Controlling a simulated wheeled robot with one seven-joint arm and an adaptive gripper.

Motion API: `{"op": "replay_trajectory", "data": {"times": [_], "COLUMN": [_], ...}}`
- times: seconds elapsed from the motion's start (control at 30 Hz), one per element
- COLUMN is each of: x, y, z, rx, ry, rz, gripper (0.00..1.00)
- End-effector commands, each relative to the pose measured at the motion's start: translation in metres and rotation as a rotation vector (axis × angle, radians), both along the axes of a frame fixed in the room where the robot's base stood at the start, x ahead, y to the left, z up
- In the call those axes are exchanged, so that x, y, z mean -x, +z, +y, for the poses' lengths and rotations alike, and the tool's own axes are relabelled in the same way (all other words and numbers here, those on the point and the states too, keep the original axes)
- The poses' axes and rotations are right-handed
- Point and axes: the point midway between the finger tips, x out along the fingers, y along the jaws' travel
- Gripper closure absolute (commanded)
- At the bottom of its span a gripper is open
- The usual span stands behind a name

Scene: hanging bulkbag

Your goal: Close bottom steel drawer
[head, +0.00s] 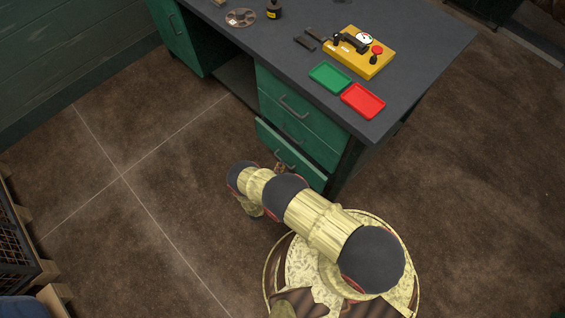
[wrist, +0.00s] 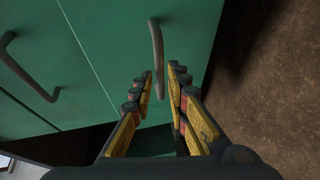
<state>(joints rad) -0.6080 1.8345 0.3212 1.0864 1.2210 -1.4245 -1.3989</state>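The green bottom steel drawer (head: 308,172) stands partly pulled out of the desk's drawer unit in the head view. Its front fills the middle of the wrist view (wrist: 125,35). The drawer's grey bar handle (wrist: 156,50) reaches down between my fingertips. My gripper (wrist: 161,72) is open, with one finger on each side of the handle's lower end. I cannot tell whether either finger touches it. In the head view my arm largely hides the gripper, near the drawer's front.
The upper drawers (head: 300,115) look shut; an upper handle (wrist: 28,70) shows at left in the wrist view. The dark desktop (head: 420,60) carries a green tray (head: 330,77), a red tray (head: 363,101) and a yellow device (head: 358,52). Brown floor (head: 130,130) is clear at left.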

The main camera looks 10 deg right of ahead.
Motion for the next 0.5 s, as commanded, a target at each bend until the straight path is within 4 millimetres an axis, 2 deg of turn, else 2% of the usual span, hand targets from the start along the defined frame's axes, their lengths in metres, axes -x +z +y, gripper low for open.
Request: {"op": "replay_trajectory", "data": {"times": [0.2, 0.5], "x": [-0.020, -0.026], "y": [-0.006, -0.006], "z": [-0.016, -0.020], "rx": [0.000, -0.001], "ry": [-0.001, 0.000], "rz": [0.001, 0.001], "gripper": [0.84, 0.84]}}
